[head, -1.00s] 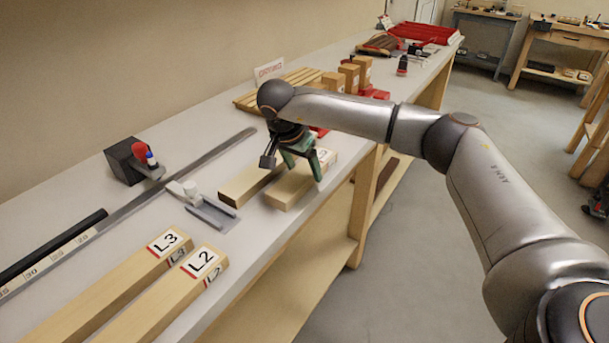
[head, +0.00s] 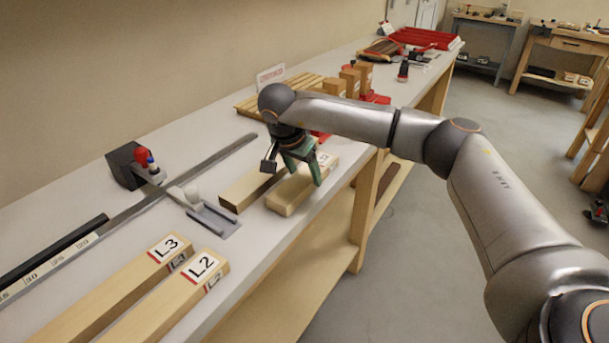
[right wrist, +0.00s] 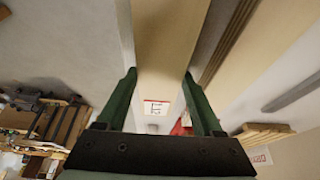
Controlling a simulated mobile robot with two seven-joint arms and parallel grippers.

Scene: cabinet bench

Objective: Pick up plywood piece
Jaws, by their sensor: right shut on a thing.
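My right gripper (head: 303,178) is shut on a pale wooden piece (head: 289,196), one finger on each long side. The piece lies along the front edge of the bench, and I cannot tell whether it is lifted. In the right wrist view the pale piece (right wrist: 168,50) runs between the two fingers (right wrist: 160,98), with a red-edged label on it. Beside it lies a second wooden piece (head: 244,190) with a darker end. In the right wrist view its side shows brown layered stripes (right wrist: 228,45), like plywood. My left gripper is not in view.
Boards marked L3 (head: 125,280) and L2 (head: 175,295) lie at the near end of the bench (head: 225,265). A metal rail (head: 205,158) with a stop (head: 205,212) runs behind. Upright wooden blocks (head: 350,80) and a slatted rack (head: 265,102) stand beyond the gripper.

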